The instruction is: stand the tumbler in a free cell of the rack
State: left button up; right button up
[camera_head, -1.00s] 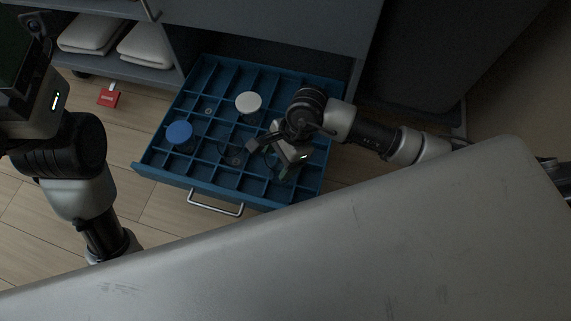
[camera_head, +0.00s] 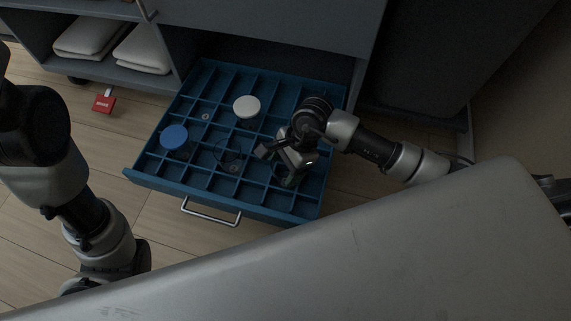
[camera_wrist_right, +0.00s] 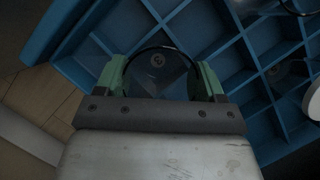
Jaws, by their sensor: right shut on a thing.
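The rack is a blue drawer insert (camera_head: 150,181) divided into square cells. My right gripper (camera_head: 275,166) is over its right front part. In the right wrist view its green fingers (camera_wrist_right: 160,78) are shut on the tumbler (camera_wrist_right: 158,88), a clear glass with a dark round rim. Cells show through the glass. In the head view the held tumbler is mostly hidden by the gripper, and I cannot tell whether its base is inside a cell. My left arm is at the left edge, with its gripper out of view.
A blue-lidded jar (camera_head: 174,137) and a white-lidded jar (camera_head: 246,107) stand in the rack. Another clear glass (camera_head: 229,154) is just left of my right gripper. Several cells are empty. The drawer has a metal handle (camera_head: 211,213). A red tag (camera_head: 104,103) lies on the floor.

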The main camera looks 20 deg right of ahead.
jog(key=o, duration=1.1)
jog(key=shift+f, duration=0.1)
